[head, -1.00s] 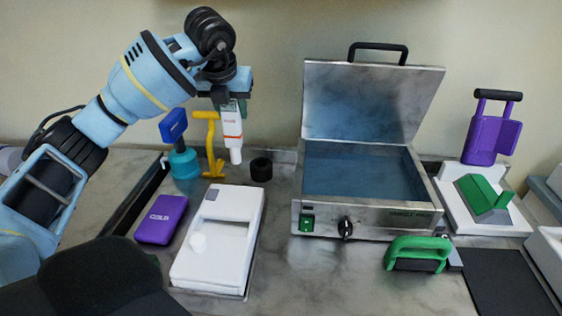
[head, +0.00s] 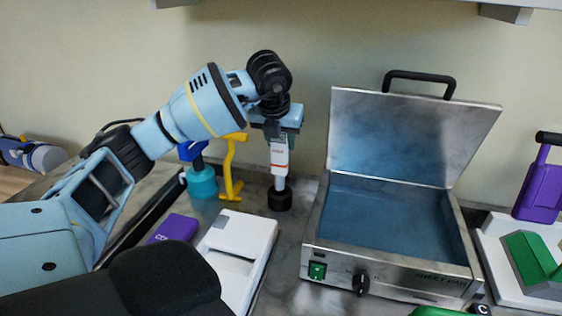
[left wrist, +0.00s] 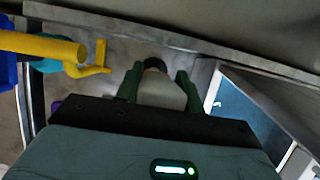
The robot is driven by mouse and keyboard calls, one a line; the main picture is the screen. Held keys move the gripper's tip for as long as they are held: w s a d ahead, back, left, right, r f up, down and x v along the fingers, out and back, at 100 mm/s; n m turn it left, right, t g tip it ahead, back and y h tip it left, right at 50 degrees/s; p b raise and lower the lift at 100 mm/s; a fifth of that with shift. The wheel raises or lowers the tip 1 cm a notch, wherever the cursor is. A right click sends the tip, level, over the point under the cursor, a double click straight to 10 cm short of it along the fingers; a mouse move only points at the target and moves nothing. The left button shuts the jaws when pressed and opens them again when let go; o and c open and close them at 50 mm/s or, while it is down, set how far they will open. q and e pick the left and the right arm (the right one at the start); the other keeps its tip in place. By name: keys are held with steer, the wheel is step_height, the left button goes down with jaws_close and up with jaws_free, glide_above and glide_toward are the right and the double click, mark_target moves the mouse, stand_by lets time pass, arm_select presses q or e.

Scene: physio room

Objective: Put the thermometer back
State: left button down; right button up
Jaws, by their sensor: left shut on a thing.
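The thermometer (head: 279,157) is a white upright piece with an orange band and a narrow grey-white lower end. My left gripper (head: 278,136) is shut on its upper part and points down. The thermometer's lower end meets the top of a small round black holder (head: 279,201) on the counter; I cannot tell how deep it sits. In the left wrist view my fingers (left wrist: 159,88) stand on both sides of the pale thermometer (left wrist: 163,93), with the black holder (left wrist: 154,64) just beyond. My right gripper is not in view.
A yellow-handled tool (head: 232,167) and a teal-based blue item (head: 202,181) stand close left of the holder. An open steel sheet pan heater (head: 390,255) stands to the right. A white device (head: 240,236) and purple pack (head: 175,228) lie in front.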

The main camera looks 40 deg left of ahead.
mark_target(281, 156)
arm_select(q)
steer(key=shift+f, duration=2.5)
steer(key=shift+f, duration=0.15)
steer(key=c, duration=0.9)
jaws_free()
steer(key=shift+r, duration=0.25)
steer(key=v, duration=1.1)
steer(key=shift+s+d+r+p, duration=0.1)
steer(key=shift+s+r+p, duration=0.1)
steer(key=shift+r+p, duration=0.15)
